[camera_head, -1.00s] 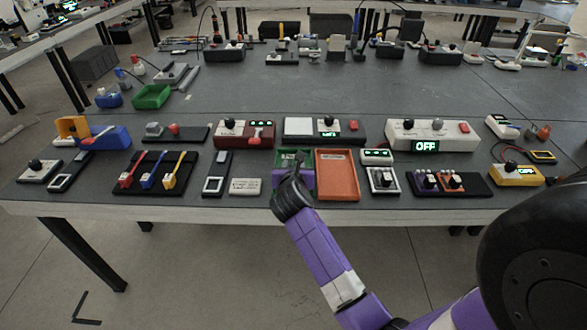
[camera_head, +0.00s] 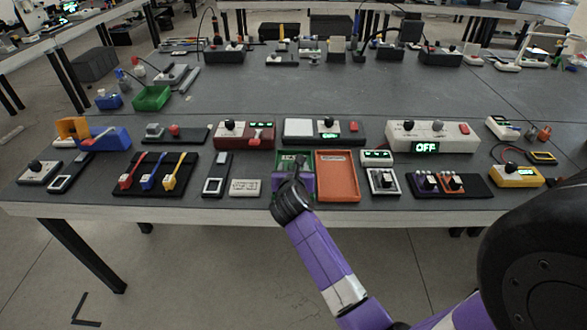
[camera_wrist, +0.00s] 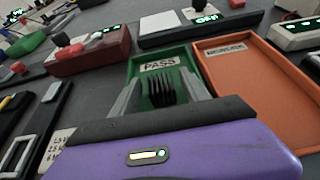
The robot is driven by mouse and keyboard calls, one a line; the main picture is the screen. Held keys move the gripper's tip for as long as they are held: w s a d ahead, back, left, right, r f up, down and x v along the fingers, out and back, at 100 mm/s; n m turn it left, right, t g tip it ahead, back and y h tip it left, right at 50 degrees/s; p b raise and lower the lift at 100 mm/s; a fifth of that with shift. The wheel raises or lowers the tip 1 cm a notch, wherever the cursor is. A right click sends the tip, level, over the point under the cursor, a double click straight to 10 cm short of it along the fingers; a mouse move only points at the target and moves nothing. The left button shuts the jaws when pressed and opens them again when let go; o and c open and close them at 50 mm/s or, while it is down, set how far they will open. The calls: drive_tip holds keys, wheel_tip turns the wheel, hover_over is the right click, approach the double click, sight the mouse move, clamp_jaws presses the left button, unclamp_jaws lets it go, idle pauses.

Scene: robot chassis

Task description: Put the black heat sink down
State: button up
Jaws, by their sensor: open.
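The black finned heat sink (camera_wrist: 168,91) is in the green tray marked PASS (camera_wrist: 138,66), seen in the wrist view. My gripper (camera_wrist: 160,80) is open, its two grey fingers on either side of the heat sink. The fins stand upright; the lower part of the heat sink is hidden behind my gripper's body. In the head view my purple gripper (camera_head: 293,168) reaches over the green tray (camera_head: 283,157) from the front edge of the table, and the heat sink is too small to make out there.
An orange tray (camera_head: 337,197) stands directly right of the green one. The table's middle (camera_head: 330,85) is clear.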

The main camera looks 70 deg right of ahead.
drive_tip(key=p+v, duration=0.1)
drive_tip(key=v, duration=1)
drive_tip(key=shift+s+a, duration=0.15)
drive_tip(key=shift+a, duration=0.1)
drive_tip(key=s+a+f+m+t+y, duration=0.2)
drive_tip(key=a+m+y, duration=0.1)
drive_tip(key=a, duration=0.5)
drive_tip(key=s+a+f+m+t+y, duration=0.2)
drive_tip(key=a+m+t, duration=0.1)
drive_tip(key=a, duration=0.5)
drive_tip(key=s+a+f+m+t+y, duration=0.1)
drive_tip(key=s+a+m+t+y, duration=0.15)
drive_tip(key=a, duration=0.55)
drive_tip(key=s+a+r+m+t+y, duration=0.1)
drive_tip(key=s+a+r+m+y, duration=0.1)
drive_tip(key=s+a+r+m, duration=0.2)
drive_tip(key=s+a+r+m+t+y, duration=0.1)
drive_tip(key=s+a+r+m+y, duration=0.2)
drive_tip(key=s+r+m, duration=0.3)
drive_tip(key=s+a+m, duration=0.1)
drive_tip(key=s+m, duration=0.1)
drive_tip(key=m, duration=0.2)
drive_tip(key=shift+s+a, duration=0.25)
